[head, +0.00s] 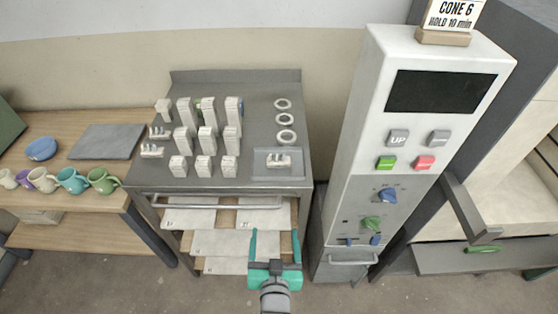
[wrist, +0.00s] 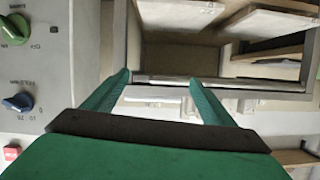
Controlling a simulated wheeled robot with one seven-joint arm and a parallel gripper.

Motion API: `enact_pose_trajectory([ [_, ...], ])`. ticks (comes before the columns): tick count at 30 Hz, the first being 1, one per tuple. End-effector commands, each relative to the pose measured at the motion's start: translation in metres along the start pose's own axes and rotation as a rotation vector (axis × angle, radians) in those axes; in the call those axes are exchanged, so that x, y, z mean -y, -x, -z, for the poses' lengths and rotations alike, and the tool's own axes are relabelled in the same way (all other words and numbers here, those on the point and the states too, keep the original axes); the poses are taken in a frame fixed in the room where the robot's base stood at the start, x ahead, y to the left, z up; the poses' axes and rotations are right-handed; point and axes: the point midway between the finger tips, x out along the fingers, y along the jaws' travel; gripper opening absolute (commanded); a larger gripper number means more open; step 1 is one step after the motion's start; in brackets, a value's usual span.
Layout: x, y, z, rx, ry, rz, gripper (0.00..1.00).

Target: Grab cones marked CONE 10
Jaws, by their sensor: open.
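Several small white upright blocks, possibly cone packs (head: 207,140), stand in rows on the grey metal cabinet (head: 255,95). Their markings are too small to read, so I cannot tell which is CONE 10. White cone-like pieces (head: 152,150) stand at the left of the rows, and similar ones (head: 279,160) stand on a small grey tray at the front right. My green gripper (head: 274,240) is open and empty, in front of the cabinet and below its top.
Pale shelves (head: 235,243) with unreadable labels sit under the cabinet top, behind a front rail. A wooden table (head: 105,205) with mugs is on the left.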

Motion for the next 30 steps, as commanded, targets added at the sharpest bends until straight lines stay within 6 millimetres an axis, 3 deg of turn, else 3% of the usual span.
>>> enact_pose_trajectory([
  [1, 0.000, -0.013, 0.017, -0.005, 0.005, 0.005, 0.78],
  [6, 0.001, -0.044, 0.059, 0.014, 0.026, 0.024, 0.78],
  [15, -0.002, -0.076, 0.132, 0.052, 0.083, 0.043, 0.78],
  [21, -0.004, -0.082, 0.155, 0.071, 0.108, 0.045, 0.78],
  [26, -0.004, -0.093, 0.158, 0.077, 0.114, 0.047, 0.78],
  [30, -0.003, -0.115, 0.156, 0.078, 0.114, 0.047, 0.78],
])
